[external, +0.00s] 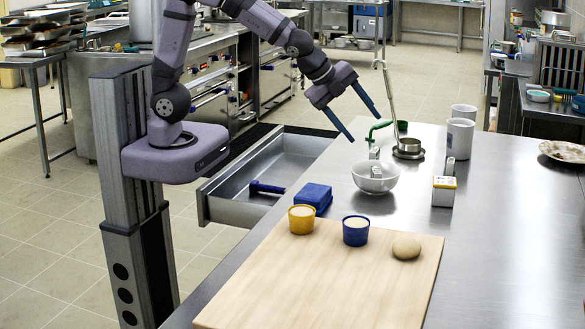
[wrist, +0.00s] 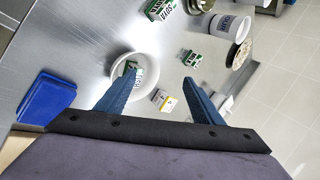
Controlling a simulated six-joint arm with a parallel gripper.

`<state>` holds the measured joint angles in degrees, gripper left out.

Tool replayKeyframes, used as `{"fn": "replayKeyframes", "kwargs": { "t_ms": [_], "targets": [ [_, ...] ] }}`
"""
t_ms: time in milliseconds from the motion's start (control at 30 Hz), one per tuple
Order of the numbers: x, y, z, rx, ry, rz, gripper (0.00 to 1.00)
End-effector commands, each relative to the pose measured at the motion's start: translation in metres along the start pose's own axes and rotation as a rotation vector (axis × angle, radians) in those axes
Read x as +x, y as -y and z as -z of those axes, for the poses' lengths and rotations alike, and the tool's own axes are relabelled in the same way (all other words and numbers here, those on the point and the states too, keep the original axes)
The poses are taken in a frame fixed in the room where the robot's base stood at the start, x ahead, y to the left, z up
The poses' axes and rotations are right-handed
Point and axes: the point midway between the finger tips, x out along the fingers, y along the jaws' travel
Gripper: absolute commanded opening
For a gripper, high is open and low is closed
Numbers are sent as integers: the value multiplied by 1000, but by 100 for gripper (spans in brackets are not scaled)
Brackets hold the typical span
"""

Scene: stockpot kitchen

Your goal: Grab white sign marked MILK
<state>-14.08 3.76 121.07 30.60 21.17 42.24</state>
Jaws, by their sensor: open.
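Several small white signs or blocks stand on the steel counter, and I cannot read MILK on any of them. In the wrist view one with green edges (wrist: 190,58) lies ahead of the right finger, a larger lettered one (wrist: 164,9) is at the top, and one (wrist: 130,68) is in a white bowl (wrist: 147,74). A white block with a yellow band (wrist: 160,97) appears between the fingers; it also shows in the external view (external: 444,191). My gripper (external: 364,128) is open and empty, above the counter near the bowl (external: 375,178). Its blue fingers also show in the wrist view (wrist: 160,76).
A blue box (external: 314,197), yellow cup (external: 301,219), blue cup (external: 355,231) and dough ball (external: 407,247) are around the wooden board (external: 330,285). An open drawer (external: 222,203) juts out at left.

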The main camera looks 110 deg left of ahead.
Motion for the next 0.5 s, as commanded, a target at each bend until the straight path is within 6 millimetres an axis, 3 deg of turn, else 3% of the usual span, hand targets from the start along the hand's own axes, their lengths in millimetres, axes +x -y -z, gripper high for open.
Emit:
{"fn": "replayKeyframes", "kwargs": {
  "t_ms": [33,100,233,333,500],
  "targets": [
    [25,26,-5,143,-10,76,61],
    [48,66,-6,381,-25,191,61],
    [83,124,-8,835,-24,386,61],
    [103,148,-10,1144,-10,504,61],
    [127,161,-14,1532,12,641,61]
  ]
}}
